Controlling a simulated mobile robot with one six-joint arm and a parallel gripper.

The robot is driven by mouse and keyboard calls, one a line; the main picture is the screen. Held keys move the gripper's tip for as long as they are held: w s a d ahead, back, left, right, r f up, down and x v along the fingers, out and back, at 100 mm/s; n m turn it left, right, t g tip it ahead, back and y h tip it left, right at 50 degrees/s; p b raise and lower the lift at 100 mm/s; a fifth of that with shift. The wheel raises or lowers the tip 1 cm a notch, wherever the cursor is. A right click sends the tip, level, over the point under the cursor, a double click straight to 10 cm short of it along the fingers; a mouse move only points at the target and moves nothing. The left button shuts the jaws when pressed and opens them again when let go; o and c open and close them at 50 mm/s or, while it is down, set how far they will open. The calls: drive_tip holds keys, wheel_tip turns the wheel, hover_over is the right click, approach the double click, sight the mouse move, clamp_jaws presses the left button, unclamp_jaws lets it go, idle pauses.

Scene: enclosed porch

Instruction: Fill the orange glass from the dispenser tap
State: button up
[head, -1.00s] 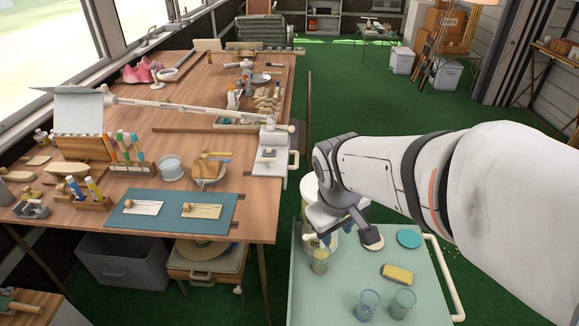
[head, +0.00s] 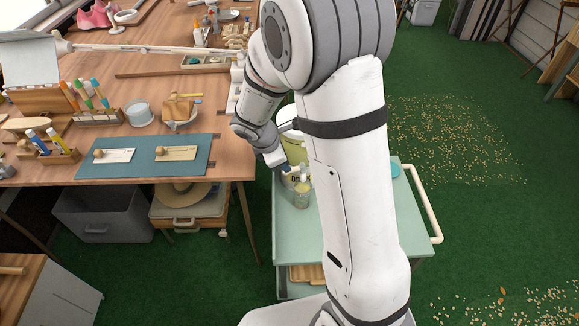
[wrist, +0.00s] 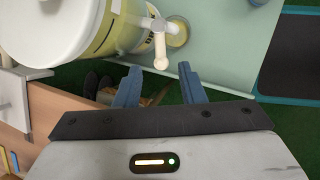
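The dispenser (head: 298,148) is a pale yellow drum with a white lid on the green cart top, partly behind my arm; in the wrist view its body (wrist: 85,28) fills the upper left. Its white tap (wrist: 160,50) points towards my gripper. A yellowish glass (head: 301,197), the likely orange glass, stands upright by the tap; its rim shows in the wrist view (wrist: 180,38). I cannot tell whether it holds liquid. My gripper (wrist: 158,72) is open, with nothing held; its blue fingers lie either side of the tap's end in the picture, seemingly just short of it.
The green cart (head: 295,245) has a cream handle (head: 424,205) at the right. A teal disc (head: 395,170) is half hidden by my arm. The wooden workbench (head: 225,168) stands close on the left. Grain (head: 455,135) is scattered on the green floor at the right.

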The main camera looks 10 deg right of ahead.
drive_tip(key=b+x, duration=0.1)
drive_tip(key=x, duration=0.4)
drive_tip(key=shift+d+f, duration=0.1)
drive_tip(key=shift+f, duration=0.2)
drive_tip(key=shift+c, duration=0.6)
clamp_jaws()
